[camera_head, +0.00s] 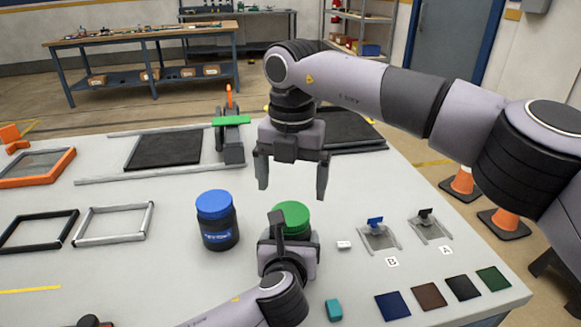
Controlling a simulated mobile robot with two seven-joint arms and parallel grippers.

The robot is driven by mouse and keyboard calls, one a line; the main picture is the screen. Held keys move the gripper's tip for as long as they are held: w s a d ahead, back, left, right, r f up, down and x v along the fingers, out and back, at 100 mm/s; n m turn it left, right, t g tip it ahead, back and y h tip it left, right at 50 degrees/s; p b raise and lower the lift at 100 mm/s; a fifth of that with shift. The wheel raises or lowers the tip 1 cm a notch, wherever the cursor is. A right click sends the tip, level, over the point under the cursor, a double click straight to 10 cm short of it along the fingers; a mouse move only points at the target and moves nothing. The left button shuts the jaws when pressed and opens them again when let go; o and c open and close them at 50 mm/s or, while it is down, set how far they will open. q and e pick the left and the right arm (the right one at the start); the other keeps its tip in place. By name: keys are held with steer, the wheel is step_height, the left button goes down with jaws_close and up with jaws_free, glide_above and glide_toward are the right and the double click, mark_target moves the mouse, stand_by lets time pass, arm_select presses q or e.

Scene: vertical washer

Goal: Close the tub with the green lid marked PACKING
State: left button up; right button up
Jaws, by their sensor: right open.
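A round green lid (292,214) shows in the middle of the table, with what stands under it mostly hidden behind my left gripper. I cannot read any marking on it, nor tell how it sits. My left gripper (288,243) is right in front of the green lid, low over the table; its fingertips are hidden, so I cannot tell whether it grips the tub. My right gripper (293,192) points down, open and empty, above and behind the green lid. A dark tub with a blue lid (215,205) and a blue label stands upright to the left, apart from both grippers.
A small white block (343,244) and a teal block (334,309) lie on the right. Frames (113,223) lie left; a clamp-like fixture with a green bar (231,121) stands behind.

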steer(key=n, duration=0.5)
steer(key=shift+r, duration=0.1)
steer(key=n, duration=0.4)
steer(key=shift+r+n, duration=0.15)
steer(key=shift+n, duration=0.15)
steer(key=n, duration=0.4)
steer(key=shift+r+n, duration=0.1)
steer(key=shift+n, duration=0.2)
steer(key=n, duration=0.6)
steer(key=shift+a+r, duration=0.1)
steer(key=shift+r, duration=0.05)
steer(key=n, duration=0.4)
steer(key=shift+r+n, duration=0.15)
steer(key=shift+n, duration=0.25)
steer(key=n, duration=0.6)
steer(key=shift+w+r, duration=0.1)
steer(key=shift+r, duration=0.05)
steer(key=n, duration=0.4)
steer(key=shift+r+n, duration=0.1)
steer(key=shift+n, duration=0.3)
steer(key=n, duration=0.5)
steer(key=shift+r, duration=0.1)
